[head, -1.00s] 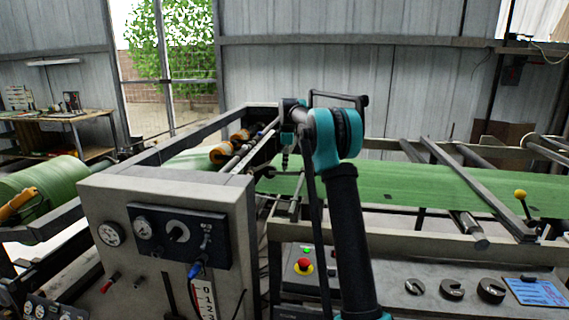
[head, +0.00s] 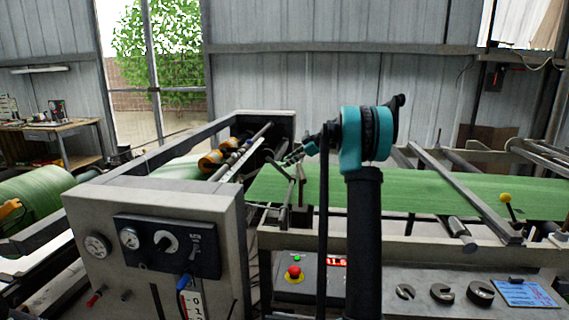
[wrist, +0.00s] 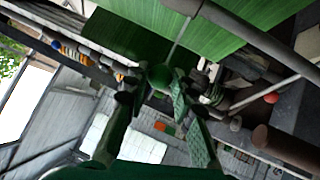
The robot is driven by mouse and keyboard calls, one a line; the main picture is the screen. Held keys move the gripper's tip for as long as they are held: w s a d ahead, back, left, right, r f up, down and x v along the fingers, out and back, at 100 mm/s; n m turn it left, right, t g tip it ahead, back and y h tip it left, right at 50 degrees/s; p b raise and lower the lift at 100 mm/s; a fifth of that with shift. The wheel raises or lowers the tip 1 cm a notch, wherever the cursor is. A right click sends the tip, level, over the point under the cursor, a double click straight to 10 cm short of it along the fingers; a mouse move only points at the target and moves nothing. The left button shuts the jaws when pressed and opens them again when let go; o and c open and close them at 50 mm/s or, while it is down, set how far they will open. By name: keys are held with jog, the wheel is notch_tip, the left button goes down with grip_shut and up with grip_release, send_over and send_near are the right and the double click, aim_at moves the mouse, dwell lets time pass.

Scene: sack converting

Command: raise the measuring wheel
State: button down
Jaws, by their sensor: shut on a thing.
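My gripper (head: 290,159) is beyond the grey control cabinet, at the near edge of the green web (head: 415,190), pointing down and to the left. In the wrist view my gripper (wrist: 160,98) has its fingers closed around a round green-tinted knob (wrist: 159,76). A thin rod (wrist: 180,40) runs from near the knob across the green web. The measuring wheel itself cannot be clearly made out; the fingers and small linkage crowd that spot.
The grey cabinet (head: 150,205) with gauges stands at the left front. A console with a red emergency button (head: 294,272) lies below my arm. Orange-banded rollers (head: 212,161) are to the left of my gripper. A yellow-knobbed lever (head: 505,197) stands at the right.

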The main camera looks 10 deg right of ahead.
jog(key=shift+s+d, duration=0.25)
jog(key=shift+d, duration=0.55)
jog(key=c, duration=1.3)
grip_release()
jog(key=shift+o, duration=0.2)
jog(key=v, duration=1.2)
